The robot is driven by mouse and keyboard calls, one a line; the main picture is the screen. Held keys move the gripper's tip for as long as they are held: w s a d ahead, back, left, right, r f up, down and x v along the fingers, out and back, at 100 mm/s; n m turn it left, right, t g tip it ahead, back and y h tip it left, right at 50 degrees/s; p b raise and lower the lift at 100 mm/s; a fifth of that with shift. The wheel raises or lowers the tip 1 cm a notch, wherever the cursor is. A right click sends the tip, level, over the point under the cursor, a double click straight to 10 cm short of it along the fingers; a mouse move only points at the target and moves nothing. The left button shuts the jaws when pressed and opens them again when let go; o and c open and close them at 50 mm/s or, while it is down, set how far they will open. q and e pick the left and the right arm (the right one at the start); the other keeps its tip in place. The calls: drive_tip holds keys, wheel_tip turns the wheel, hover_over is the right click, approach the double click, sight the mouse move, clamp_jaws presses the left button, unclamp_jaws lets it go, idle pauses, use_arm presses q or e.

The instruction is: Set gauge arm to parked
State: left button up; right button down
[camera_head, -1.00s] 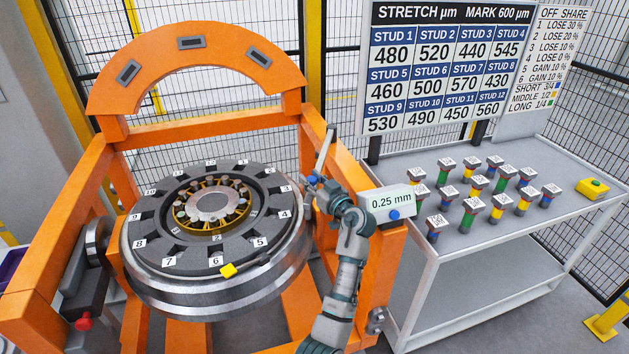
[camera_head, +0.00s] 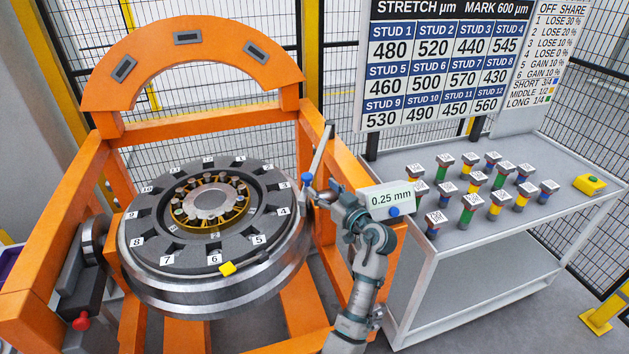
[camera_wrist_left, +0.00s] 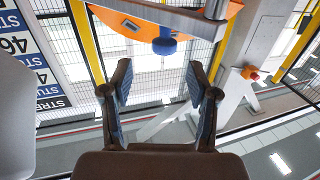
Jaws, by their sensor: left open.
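The gauge arm (camera_head: 322,150) is a slim grey bar standing tilted upward at the right side of the wheelset (camera_head: 209,278), with a blue knob (camera_head: 307,177) at its lower end. A white gauge display (camera_head: 388,200) beside it reads 0.25 mm. My left gripper (camera_head: 309,192) is just below the knob, partly hidden by its own wrist. In the left wrist view my left gripper (camera_wrist_left: 160,75) has its two fingers spread with nothing between them. The blue knob (camera_wrist_left: 164,46) appears beyond the fingertips there, apart from them. My right gripper is out of view.
The orange gantry (camera_head: 200,128) surrounds the wheelset. At right, a grey table (camera_head: 475,240) carries several coloured studs and a yellow block (camera_head: 590,184). A data board (camera_head: 445,65) stands behind it.

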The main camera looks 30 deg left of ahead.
use_arm(q)
drive_tip(key=shift+v, duration=2.2)
